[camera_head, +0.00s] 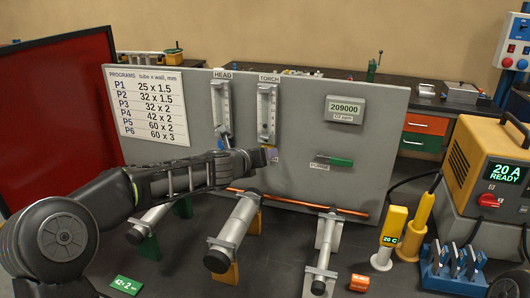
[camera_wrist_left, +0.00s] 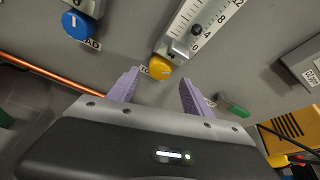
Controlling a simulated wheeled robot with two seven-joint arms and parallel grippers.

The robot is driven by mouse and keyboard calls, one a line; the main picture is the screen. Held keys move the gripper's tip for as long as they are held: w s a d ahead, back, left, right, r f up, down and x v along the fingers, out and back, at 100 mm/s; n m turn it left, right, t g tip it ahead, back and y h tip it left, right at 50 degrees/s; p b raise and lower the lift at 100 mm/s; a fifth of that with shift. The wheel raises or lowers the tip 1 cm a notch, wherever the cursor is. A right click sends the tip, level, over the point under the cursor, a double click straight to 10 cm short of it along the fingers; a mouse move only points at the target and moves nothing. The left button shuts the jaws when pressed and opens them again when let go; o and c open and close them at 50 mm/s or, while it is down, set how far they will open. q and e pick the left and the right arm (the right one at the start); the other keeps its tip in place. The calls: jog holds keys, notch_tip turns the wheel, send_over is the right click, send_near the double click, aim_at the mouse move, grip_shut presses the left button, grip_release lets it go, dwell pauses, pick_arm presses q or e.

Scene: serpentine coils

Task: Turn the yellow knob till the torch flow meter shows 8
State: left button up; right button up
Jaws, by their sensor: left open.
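The yellow knob (camera_wrist_left: 160,67) sits below the torch flow meter (camera_wrist_left: 190,35) on the grey panel; in the head view the meter (camera_head: 267,112) is under the TORCH label and the knob is mostly hidden by my gripper. In the left wrist view the dark float (camera_wrist_left: 197,30) is near the 4 mark, below 8. My left gripper (camera_wrist_left: 158,88) is open, its purple fingers to either side of the knob and apart from it. In the head view the gripper (camera_head: 270,153) is at the panel below the meter. My right gripper is not in view.
The blue knob (camera_wrist_left: 77,24) of the head meter (camera_head: 221,105) is close to the left. A green purge lever (camera_head: 334,160) is on the panel to the right.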

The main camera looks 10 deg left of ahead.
pick_arm(q)
jog(key=shift+p+x, duration=0.45)
jog(key=shift+x, duration=1.6)
jog(key=shift+c, duration=0.5)
grip_shut()
